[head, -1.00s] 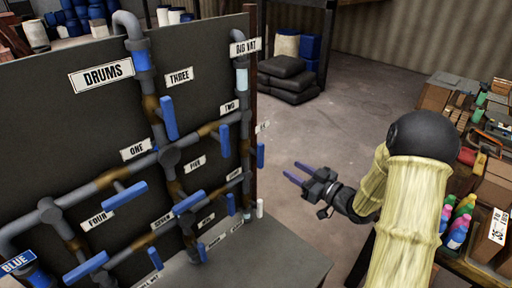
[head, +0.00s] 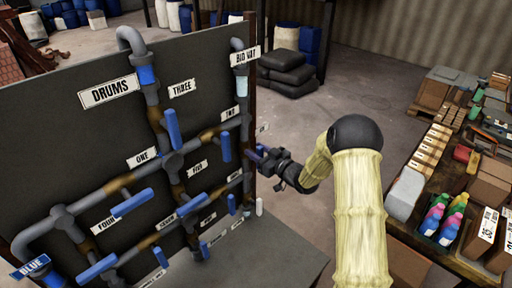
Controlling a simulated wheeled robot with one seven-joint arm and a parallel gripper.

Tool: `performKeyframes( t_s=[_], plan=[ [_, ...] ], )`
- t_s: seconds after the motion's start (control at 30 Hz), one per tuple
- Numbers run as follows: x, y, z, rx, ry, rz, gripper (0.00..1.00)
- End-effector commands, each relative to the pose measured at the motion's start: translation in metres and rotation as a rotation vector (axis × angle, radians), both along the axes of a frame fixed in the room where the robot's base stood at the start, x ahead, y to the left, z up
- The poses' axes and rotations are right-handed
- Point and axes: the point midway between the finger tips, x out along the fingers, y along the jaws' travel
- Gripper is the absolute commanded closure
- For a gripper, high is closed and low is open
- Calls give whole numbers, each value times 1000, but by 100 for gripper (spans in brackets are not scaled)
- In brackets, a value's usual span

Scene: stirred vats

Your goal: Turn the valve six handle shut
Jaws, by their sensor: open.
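My gripper (head: 257,154) is open at the right edge of the dark pipe board, its fingers pointing left toward the pipes. A small label (head: 262,128) sits just above it at the board's edge; it is too small and edge-on to read surely, but it may be the valve six label. A blue handle hung below that label; now my gripper covers that spot, and I cannot tell handle from fingers or whether they touch. Blue handles two (head: 226,146) and three (head: 172,127) hang down further left.
The dark board (head: 60,130) carries pipes and several labelled blue handles, some sticking out toward me. A grey ledge (head: 275,262) lies below it. A cluttered bench (head: 425,235) with bottles and boxes stands right. Floor behind my arm is open.

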Motion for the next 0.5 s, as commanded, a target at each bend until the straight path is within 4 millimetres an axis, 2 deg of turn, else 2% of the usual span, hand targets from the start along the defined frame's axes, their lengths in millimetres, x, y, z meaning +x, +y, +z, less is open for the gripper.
performKeyframes(
  t_s=[0.37,0.5],
  plan=[
    [5,5,-1,0,1,-1,61],
    [5,5,0,0,1,-1,89]
  ],
)
